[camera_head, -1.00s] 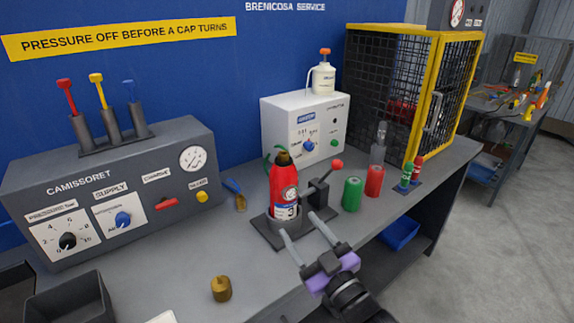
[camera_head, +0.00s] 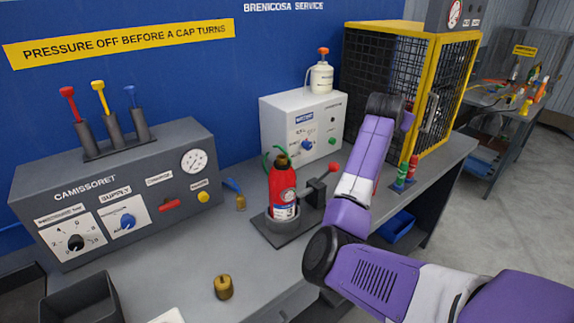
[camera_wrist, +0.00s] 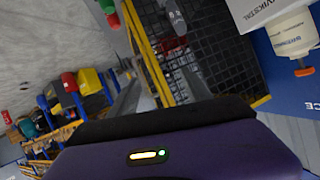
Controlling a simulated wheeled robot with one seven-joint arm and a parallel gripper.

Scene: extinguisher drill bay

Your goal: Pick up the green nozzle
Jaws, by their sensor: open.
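The green nozzle (camera_head: 401,177) stands upright at the bench's right end, in front of the cage, with a red nozzle (camera_head: 413,167) beside it. My arm reaches up just left of them in the head view. In the wrist view my gripper (camera_wrist: 160,72) is open and empty, with the cage mesh beyond its fingers. Its fingertips are hidden in the head view. A green piece (camera_wrist: 107,6) and a red piece (camera_wrist: 113,20) show at the wrist view's top edge; I cannot tell whether they are the nozzles.
The yellow-framed cage (camera_head: 458,75) stands close behind the nozzles. A red extinguisher (camera_head: 282,190) sits in a holder left of my arm. A white box (camera_head: 275,123) bears a pump bottle (camera_head: 321,78). A brass cap (camera_head: 223,287) lies at the front, with clear bench around it.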

